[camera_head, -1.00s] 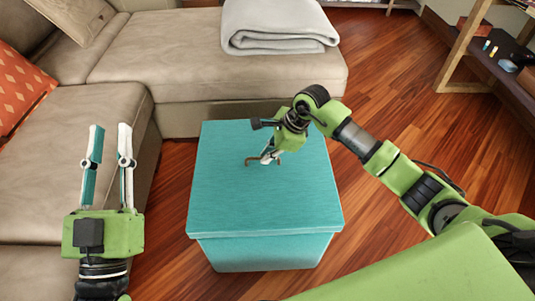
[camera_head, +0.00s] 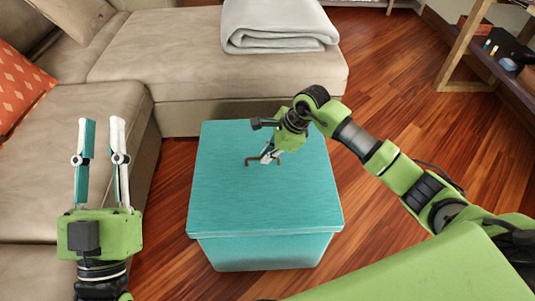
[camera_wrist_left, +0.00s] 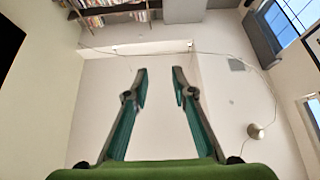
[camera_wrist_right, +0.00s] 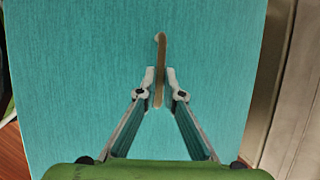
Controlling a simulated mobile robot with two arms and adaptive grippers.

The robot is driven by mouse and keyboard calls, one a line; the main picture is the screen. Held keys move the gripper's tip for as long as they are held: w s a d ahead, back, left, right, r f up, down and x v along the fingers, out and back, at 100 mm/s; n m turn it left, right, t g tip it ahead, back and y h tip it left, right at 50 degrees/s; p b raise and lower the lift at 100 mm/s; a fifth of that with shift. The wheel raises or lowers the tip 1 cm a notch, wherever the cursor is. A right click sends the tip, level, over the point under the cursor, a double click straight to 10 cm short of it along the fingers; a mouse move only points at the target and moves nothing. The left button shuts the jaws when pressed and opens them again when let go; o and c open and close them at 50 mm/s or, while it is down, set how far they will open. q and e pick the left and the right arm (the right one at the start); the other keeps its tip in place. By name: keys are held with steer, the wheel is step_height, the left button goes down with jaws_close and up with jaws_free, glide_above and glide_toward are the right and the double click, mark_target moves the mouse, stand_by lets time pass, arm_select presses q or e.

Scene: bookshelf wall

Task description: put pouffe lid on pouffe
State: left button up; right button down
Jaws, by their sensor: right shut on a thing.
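The teal pouffe (camera_head: 265,252) stands on the wooden floor in front of the sofa. The teal pouffe lid (camera_head: 240,200) lies over its top and covers the opening; its front edge overhangs the body slightly. A brown handle (camera_head: 250,161) sits on the lid; it also shows in the right wrist view (camera_wrist_right: 161,55). My right gripper (camera_head: 267,157) is shut on the handle, with a fingertip on each side of it (camera_wrist_right: 161,88). My left gripper (camera_head: 102,125) is open and empty, raised at the left near the sofa; in its wrist view (camera_wrist_left: 159,80) nothing is between the fingers.
A beige sofa (camera_head: 190,75) stands behind and to the left of the pouffe, with a folded grey blanket (camera_head: 275,25) on it. A wooden shelf unit (camera_head: 460,50) stands at the far right. The floor right of the pouffe is clear.

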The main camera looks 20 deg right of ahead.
arm_select(q)
steer(key=shift+s+r, duration=0.1)
arm_select(e)
steer(key=shift+w+r, duration=0.1)
steer(key=shift+r, duration=0.05)
arm_select(q)
steer(key=shift+s+a+r+t+h+b, duration=0.1)
steer(key=shift+s+r+t+h+b, duration=0.15)
steer(key=shift+s+r+t, duration=0.35)
steer(key=shift+s+r+t+h+b, duration=0.1)
steer(key=shift+s+r+t+h, duration=0.3)
steer(key=shift+r, duration=0.35)
arm_select(e)
steer(key=shift+f, duration=0.45)
arm_select(q)
steer(key=shift+s, duration=0.1)
arm_select(e)
steer(key=c, duration=2.1)
jaws_free()
steer(key=shift+s+f, duration=0.2)
steer(key=shift+f, duration=0.1)
steer(key=shift+d+r, duration=0.15)
steer(key=shift+r, duration=0.25)
arm_select(q)
steer(key=shift+y, duration=0.45)
arm_select(e)
steer(key=v, duration=1.1)
steer(key=shift+r, duration=0.3)
